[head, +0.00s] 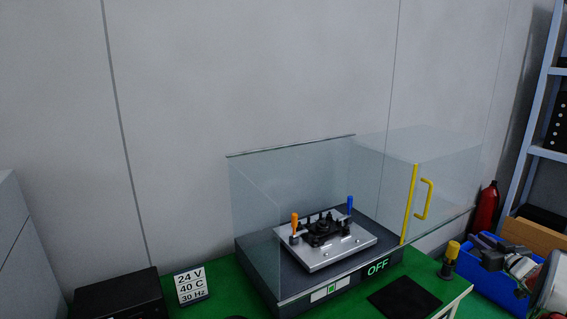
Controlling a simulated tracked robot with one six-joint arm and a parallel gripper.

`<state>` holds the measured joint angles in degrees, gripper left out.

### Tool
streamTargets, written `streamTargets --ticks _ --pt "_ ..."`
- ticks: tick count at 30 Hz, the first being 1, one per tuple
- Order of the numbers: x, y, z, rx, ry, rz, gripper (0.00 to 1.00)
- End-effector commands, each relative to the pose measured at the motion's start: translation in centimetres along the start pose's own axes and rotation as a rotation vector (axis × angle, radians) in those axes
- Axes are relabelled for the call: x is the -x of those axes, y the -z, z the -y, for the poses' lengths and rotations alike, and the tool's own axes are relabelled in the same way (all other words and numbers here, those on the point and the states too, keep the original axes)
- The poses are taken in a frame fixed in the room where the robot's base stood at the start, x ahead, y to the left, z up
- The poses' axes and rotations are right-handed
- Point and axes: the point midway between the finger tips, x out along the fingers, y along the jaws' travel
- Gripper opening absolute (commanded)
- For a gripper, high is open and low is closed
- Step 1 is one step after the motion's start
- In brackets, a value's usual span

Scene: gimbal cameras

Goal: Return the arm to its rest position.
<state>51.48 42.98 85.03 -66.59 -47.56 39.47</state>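My gripper is not clearly visible in the head view, and I cannot make out its fingers. A pale rounded shape (553,287) is cut off at the lower right edge; I cannot tell whether it is part of my arm. A test machine (262,267) with a clear enclosure stands on the green bench. Inside it, a metal plate (350,254) carries a black fixture (321,232) with an orange-handled clamp (295,224) and a blue-handled clamp (350,205). The machine's display (378,268) reads OFF. The clear door with a yellow handle (427,199) stands to the right.
A blue bin (497,288) with grey parts is at lower right, beside a yellow-topped post (452,251). A dark mat (403,299) lies in front of the machine. A sign (191,286) reads 24 V, 40 C, 30 Hz. A red cylinder (485,210) and shelving (540,110) stand right.

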Motion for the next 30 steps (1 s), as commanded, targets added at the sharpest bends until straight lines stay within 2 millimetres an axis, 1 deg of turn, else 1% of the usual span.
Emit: streamTargets --ticks 1,3,6,10,13,17,20,26,30 --pt "0.5 -0.9 -0.9 -0.001 -0.053 0.038 0.19" --pt "1.2 -2.0 -1.9 -0.001 -0.122 0.097 0.19" --pt "2.5 -3.2 -2.7 -0.002 -0.210 0.181 0.19" --pt "4.4 -4.0 -2.5 -0.007 -0.300 0.294 0.19" --pt "6.1 -4.2 -1.4 -0.015 -0.354 0.383 0.19" --pt "8.7 -4.2 0.8 -0.029 -0.402 0.496 0.19" --pt "10.7 -4.0 3.0 -0.040 -0.421 0.576 0.19" --pt "14.8 -3.6 8.2 -0.068 -0.426 0.719 0.19" --pt "17.8 -3.1 12.3 -0.088 -0.408 0.807 0.19"
